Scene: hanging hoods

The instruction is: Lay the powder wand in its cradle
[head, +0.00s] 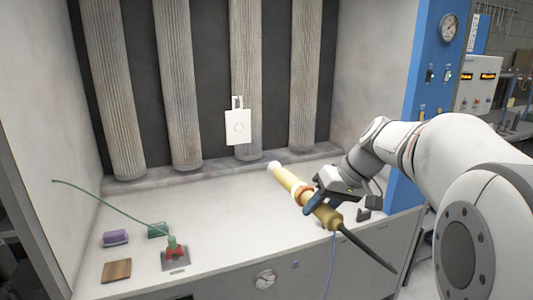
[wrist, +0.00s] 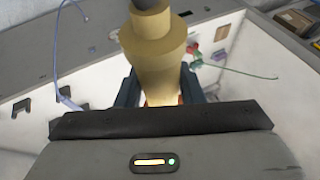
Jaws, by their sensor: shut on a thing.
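The powder wand (head: 286,179) is a cream-yellow rod with a white tip and a dark rear end. My gripper (head: 312,201) is shut around its middle and holds it above the right part of the bench, tilted, tip toward the back. In the wrist view the wand (wrist: 157,50) runs up between the fingers of my gripper (wrist: 160,92). Two dark notched supports, apparently the cradle (head: 364,214), stand on the bench to the right of the wand. They also show apart at left in the wrist view (wrist: 22,106). The wand is clear of them.
A white plate (head: 238,127) hangs before the rear columns. A blue hose (head: 332,262) hangs below the wand. The middle bench is clear.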

